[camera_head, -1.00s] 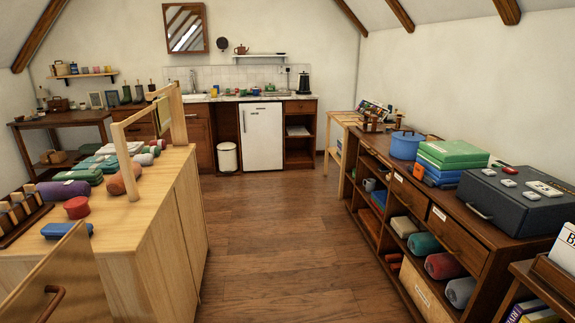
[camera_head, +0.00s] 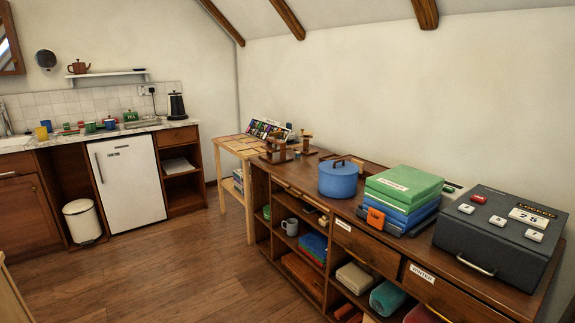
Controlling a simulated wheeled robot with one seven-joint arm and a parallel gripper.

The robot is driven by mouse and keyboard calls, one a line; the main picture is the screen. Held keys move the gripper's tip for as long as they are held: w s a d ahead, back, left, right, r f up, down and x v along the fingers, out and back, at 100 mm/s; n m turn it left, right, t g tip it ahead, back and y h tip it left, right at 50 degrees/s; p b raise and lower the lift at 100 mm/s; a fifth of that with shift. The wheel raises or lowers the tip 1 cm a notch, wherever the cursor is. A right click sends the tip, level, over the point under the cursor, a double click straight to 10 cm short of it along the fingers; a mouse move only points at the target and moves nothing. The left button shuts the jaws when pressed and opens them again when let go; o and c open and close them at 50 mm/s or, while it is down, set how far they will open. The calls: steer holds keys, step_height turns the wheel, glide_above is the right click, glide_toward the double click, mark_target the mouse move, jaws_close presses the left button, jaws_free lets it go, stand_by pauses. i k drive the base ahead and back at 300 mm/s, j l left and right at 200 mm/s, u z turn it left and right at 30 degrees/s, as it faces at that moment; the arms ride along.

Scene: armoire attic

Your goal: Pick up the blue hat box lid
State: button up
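A round blue hat box (camera_head: 338,182) stands upright on top of the long wooden sideboard (camera_head: 300,204) on the right. Its blue lid (camera_head: 339,163) sits on it and has a small dark handle on top. My gripper is not in view.
Green and blue boxes (camera_head: 403,188) are stacked right of the hat box, with an orange label block in front. A dark grey case (camera_head: 499,234) stands at the sideboard's right end. A wooden stand (camera_head: 278,149) is left of the hat box. The wooden floor (camera_head: 180,275) is clear in front.

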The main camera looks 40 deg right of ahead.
mark_target(340, 168)
steer(key=i+j+z, duration=0.15)
steer(key=i+z, duration=0.25)
steer(key=i, duration=0.2)
steer(key=i+j+z, duration=0.4)
steer(key=i, duration=0.2)
steer(key=i+j+z, duration=0.8)
steer(key=j, duration=0.2)
steer(key=i+j+z, duration=0.2)
steer(key=j, duration=0.15)
steer(key=i+j+z, duration=0.2)
steer(key=j, duration=0.15)
steer(key=j+z, duration=0.2)
steer(key=j, duration=0.15)
steer(key=i+j+z, duration=0.2)
steer(key=j, duration=0.25)
steer(key=k+l, duration=0.05)
steer(key=k, duration=0.05)
